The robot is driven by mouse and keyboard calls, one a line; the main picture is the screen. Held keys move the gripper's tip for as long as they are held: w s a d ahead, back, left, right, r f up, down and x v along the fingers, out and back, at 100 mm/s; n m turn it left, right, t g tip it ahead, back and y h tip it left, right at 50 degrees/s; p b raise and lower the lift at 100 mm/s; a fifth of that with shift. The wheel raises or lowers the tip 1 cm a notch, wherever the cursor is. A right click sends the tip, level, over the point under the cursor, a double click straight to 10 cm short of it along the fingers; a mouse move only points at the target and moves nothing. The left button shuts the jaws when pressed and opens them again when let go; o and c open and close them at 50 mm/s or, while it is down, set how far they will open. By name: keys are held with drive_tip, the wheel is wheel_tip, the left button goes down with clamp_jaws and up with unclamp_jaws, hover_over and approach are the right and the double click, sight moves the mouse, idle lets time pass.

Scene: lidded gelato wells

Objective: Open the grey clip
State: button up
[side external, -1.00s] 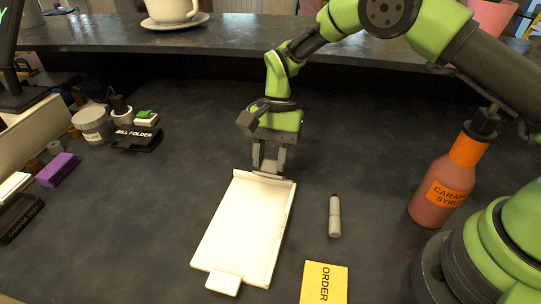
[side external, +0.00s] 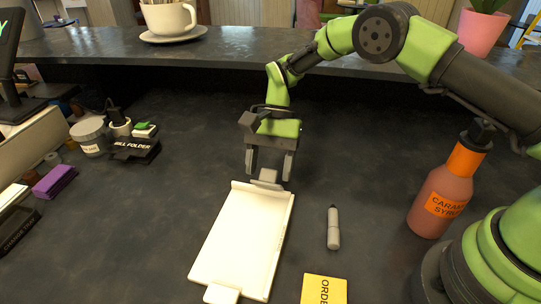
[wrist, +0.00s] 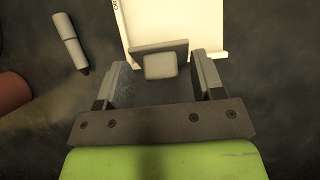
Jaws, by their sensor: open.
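A pale board (side external: 243,243) lies flat on the dark counter, with a raised lip at its far end. The grey clip is at that end; its small block-like tab (side external: 268,175) sticks out toward my gripper (side external: 269,174). In the wrist view the clip's tab (wrist: 160,66) and the bar behind it show in front of the board. My gripper is open, with one finger on each side of the tab and a gap on both sides. I cannot tell whether the fingertips are level with the tab.
A grey marker (side external: 333,228) lies to the right of the board, and a yellow order pad (side external: 324,289) is at the front. A caramel syrup bottle (side external: 445,190) stands farther right. A black bill folder (side external: 134,148) and a grey tub (side external: 91,137) are at the left.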

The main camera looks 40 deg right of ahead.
drive_tip(key=v, duration=1)
drive_tip(key=shift+a, duration=0.1)
drive_tip(key=s+a+t+h, duration=0.3)
drive_tip(key=t+h, duration=0.1)
drive_tip(key=h, duration=0.1)
wheel_tip(320, 180, down, 9)
drive_tip(key=shift+a+f, duration=0.15)
idle(0.4)
drive_tip(key=c, duration=0.9)
drive_tip(key=shift+w+y, duration=0.1)
drive_tip(key=shift+y, duration=0.2)
drive_tip(key=shift+c, duration=0.2)
